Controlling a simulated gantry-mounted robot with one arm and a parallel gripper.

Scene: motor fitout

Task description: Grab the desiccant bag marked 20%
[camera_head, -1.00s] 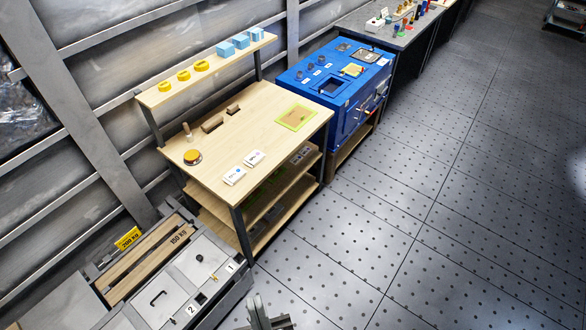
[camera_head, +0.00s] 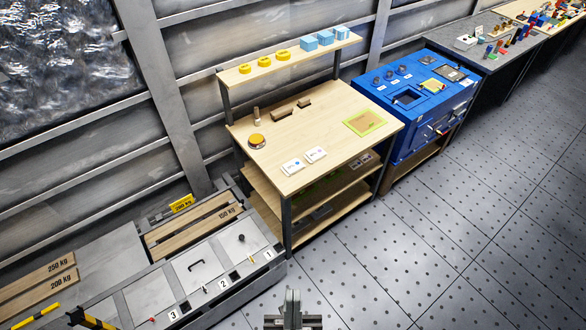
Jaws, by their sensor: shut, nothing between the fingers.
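Two small white bags with printed marks lie side by side near the front edge of the wooden workbench: a left bag (camera_head: 293,166) and a right bag (camera_head: 316,154). Their print is too small to read, so I cannot tell which one is marked 20%. My gripper (camera_head: 292,298) is at the bottom middle of the head view, over the floor in front of the bench. It is shut and empty, well apart from both bags.
The workbench top (camera_head: 300,135) also holds a round amber-topped item (camera_head: 256,140) and a green-framed panel (camera_head: 365,122). Yellow rings and blue boxes (camera_head: 317,40) stand on its upper shelf. A grey cabinet with numbered hatches (camera_head: 190,272) stands left. The floor (camera_head: 400,240) at right is clear.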

